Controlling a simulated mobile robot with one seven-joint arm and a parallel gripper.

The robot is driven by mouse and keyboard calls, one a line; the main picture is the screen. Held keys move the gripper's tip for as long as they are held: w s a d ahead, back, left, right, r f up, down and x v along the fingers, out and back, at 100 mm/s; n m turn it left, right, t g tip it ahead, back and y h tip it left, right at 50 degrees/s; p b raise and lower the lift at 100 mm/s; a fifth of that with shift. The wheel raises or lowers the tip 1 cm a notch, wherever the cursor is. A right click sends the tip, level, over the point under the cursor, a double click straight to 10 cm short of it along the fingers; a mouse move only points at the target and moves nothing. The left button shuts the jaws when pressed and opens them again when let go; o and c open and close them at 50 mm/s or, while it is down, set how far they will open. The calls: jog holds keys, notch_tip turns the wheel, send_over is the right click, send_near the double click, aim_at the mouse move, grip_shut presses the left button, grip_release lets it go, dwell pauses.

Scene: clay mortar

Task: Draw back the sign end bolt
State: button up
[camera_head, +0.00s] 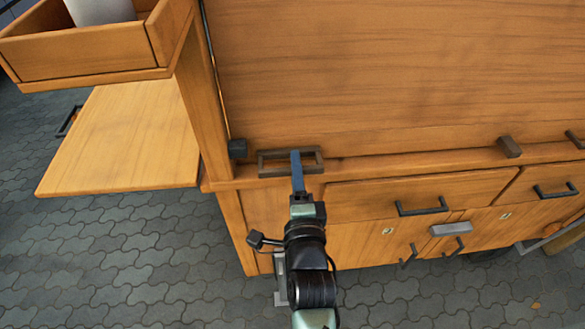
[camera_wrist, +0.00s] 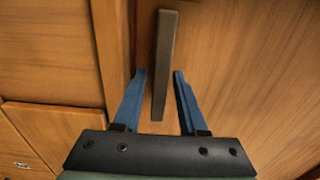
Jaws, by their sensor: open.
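A brown rectangular loop handle (camera_head: 266,164) sits low on the large wooden panel of the cart. I cannot tell for sure that it is the sign end bolt; no sign is readable. My gripper (camera_head: 297,153) is at this loop, in front of its middle, and hides part of it. In the wrist view a dark brown bar (camera_wrist: 165,45) runs up between the two blue fingers of my gripper (camera_wrist: 159,74). The fingers are open, one on each side of the bar, with the right one closer. No contact shows.
A dark block (camera_head: 237,149) sits left of the loop, and a brown block (camera_head: 509,147) far right on the ledge. Drawers with dark handles (camera_head: 422,208) lie below. A wooden side shelf (camera_head: 130,140) and a tray (camera_head: 80,55) stick out left. Grey paving is open below.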

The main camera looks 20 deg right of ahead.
jog(key=shift+o, duration=0.4)
jog(key=shift+a, duration=0.2)
jog(key=p+v, duration=0.1)
jog(key=v, duration=1.2)
jog(key=shift+d, duration=0.1)
